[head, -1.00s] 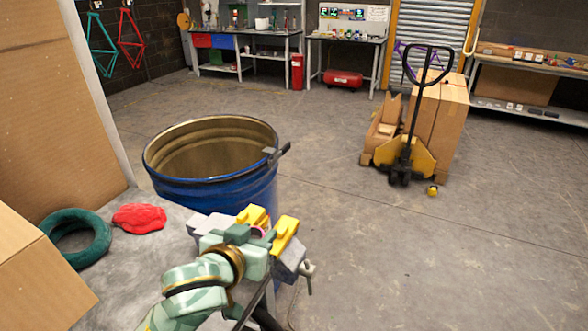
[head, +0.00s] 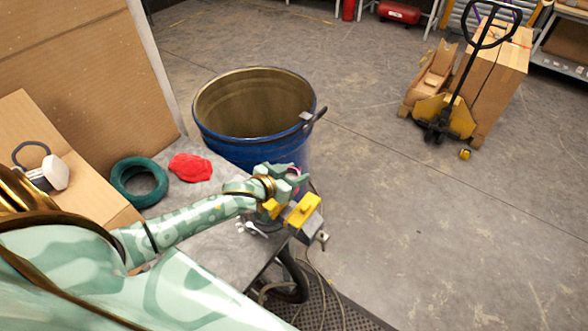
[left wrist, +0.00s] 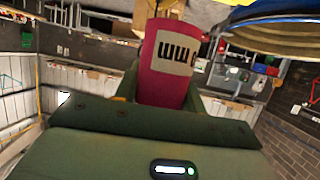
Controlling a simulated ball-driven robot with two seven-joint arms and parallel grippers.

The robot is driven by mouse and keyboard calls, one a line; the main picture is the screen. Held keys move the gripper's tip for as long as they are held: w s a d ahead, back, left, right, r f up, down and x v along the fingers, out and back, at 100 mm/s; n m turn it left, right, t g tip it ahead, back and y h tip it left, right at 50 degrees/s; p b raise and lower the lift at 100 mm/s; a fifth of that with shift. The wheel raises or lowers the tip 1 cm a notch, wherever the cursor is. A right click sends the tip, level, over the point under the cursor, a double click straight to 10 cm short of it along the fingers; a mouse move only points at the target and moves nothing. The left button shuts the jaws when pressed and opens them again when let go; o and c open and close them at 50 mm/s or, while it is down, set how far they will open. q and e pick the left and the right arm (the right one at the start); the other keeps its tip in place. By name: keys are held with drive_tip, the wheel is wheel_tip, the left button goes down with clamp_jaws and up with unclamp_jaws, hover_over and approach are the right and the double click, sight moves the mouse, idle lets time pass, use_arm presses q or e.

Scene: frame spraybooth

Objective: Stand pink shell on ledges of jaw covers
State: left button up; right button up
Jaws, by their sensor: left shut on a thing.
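The pink shell (left wrist: 163,75), a cylinder with a white label and dark marks, stands between the fingers of my left gripper in the left wrist view. In the head view only a sliver of pink shows at my left gripper (head: 285,178), which is shut on the shell. Two yellow jaw covers sit on the grey vise (head: 311,222) at the bench corner: the near right cover (head: 304,209) and the left cover (head: 271,208), partly hidden by my arm. The gripper is at the covers' far side; whether the shell touches them, I cannot tell. My right gripper is not in view.
A blue barrel (head: 225,143) stands close behind the bench (head: 215,240). A red cloth (head: 190,167), a green ring (head: 118,188) and a cardboard box (head: 85,190) are on the bench.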

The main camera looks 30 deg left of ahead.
sight(303, 211)
use_arm(q)
drive_tip(key=shift+s+r+p, duration=0.15)
drive_tip(key=shift+r+p, duration=0.05)
drive_tip(key=shift+p, duration=0.15)
drive_tip(key=shift+f+b, duration=1.65)
drive_tip(key=shift+f, duration=0.7)
drive_tip(key=shift+r+p, duration=0.1)
drive_tip(key=shift+p, duration=0.45)
drive_tip(key=shift+f+b, duration=1.1)
drive_tip(key=shift+f, duration=0.6)
drive_tip(key=o, duration=1.2)
